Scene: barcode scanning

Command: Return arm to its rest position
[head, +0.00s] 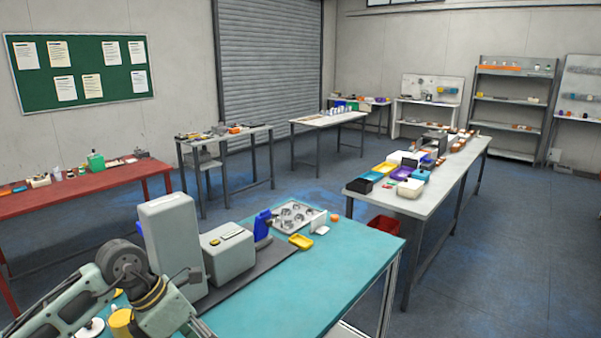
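My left arm comes in from the lower left and bends down over the near left part of the teal table (330,272). My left gripper (199,327) is at the bottom edge of the head view, partly cut off. Its fingers are too small and hidden to tell whether they are open or shut, or whether they hold anything. A yellow mug-like object (120,322) is partly hidden beside the arm. My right arm and gripper are not in view.
A tall grey box-shaped unit (172,240) and a lower grey machine (228,252) stand close beyond my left gripper. Past them are a blue device (262,225), a tray of round metal parts (297,216) and a yellow dish (300,241). The table's right side is clear.

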